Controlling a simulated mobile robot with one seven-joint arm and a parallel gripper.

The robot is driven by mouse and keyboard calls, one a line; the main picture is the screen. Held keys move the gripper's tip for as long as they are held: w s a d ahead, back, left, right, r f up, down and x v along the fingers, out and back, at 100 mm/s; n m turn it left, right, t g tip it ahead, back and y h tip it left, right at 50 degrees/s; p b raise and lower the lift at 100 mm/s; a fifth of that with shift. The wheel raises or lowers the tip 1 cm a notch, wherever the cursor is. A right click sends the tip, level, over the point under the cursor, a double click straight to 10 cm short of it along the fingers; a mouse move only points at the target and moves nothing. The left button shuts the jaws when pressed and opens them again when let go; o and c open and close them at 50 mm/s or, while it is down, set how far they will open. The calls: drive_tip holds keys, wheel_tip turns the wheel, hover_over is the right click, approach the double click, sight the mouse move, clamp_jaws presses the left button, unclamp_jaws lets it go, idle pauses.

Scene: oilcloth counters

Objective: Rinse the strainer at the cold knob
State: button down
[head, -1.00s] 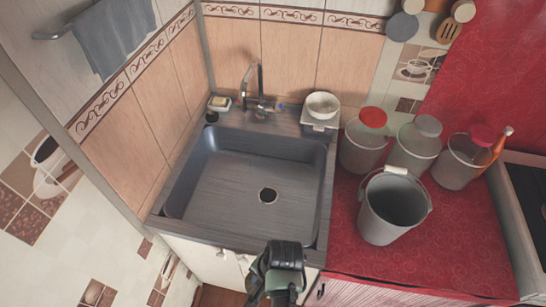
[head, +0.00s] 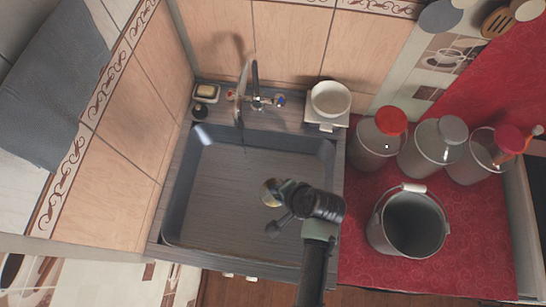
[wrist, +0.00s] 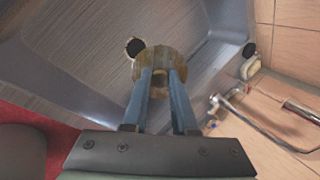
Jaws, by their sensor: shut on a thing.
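My gripper (wrist: 162,80) is shut on a round brownish disc, which looks like the strainer (wrist: 145,62). It also shows as a small golden round shape at my gripper's tip in the head view (head: 270,192), over the sink. The dark drain hole (wrist: 135,46) lies beside it in the wrist view. The cold knob (head: 281,100) is the blue one right of the tap (head: 255,75); it also shows in the wrist view (wrist: 213,124). The red knob (head: 230,94) is to the left. My gripper is in front of the knobs, apart from them.
The sink basin (head: 205,215) looks otherwise empty. A soap dish (head: 206,93) sits left of the tap and a white bowl (head: 330,97) right. A bucket (head: 410,222) and several lidded jars (head: 377,150) stand on the red counter (head: 365,270) to the right.

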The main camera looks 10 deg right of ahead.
drive_tip(key=shift+w+a+b, duration=0.1)
drive_tip(key=shift+w+b, duration=0.2)
drive_tip(key=shift+w, duration=0.25)
drive_tip(key=w+a+f+b, duration=0.1)
drive_tip(key=w+a+b, duration=0.1)
drive_tip(key=w+b, duration=0.2)
drive_tip(key=w+a+f+b, duration=0.1)
drive_tip(key=w+a+b, duration=0.2)
drive_tip(key=w, duration=0.5)
drive_tip(key=shift+f+b, duration=0.25)
drive_tip(key=shift+b, duration=0.45)
drive_tip(key=shift+w+d, duration=0.1)
drive_tip(key=shift+d, duration=0.05)
drive_tip(key=shift+w+d, duration=0.2)
drive_tip(key=shift+d, duration=0.3)
drive_tip(key=shift+a, duration=0.1)
drive_tip(key=shift+s+a+p, duration=0.2)
drive_tip(key=shift+a+p, duration=0.3)
drive_tip(key=shift+d, duration=0.15)
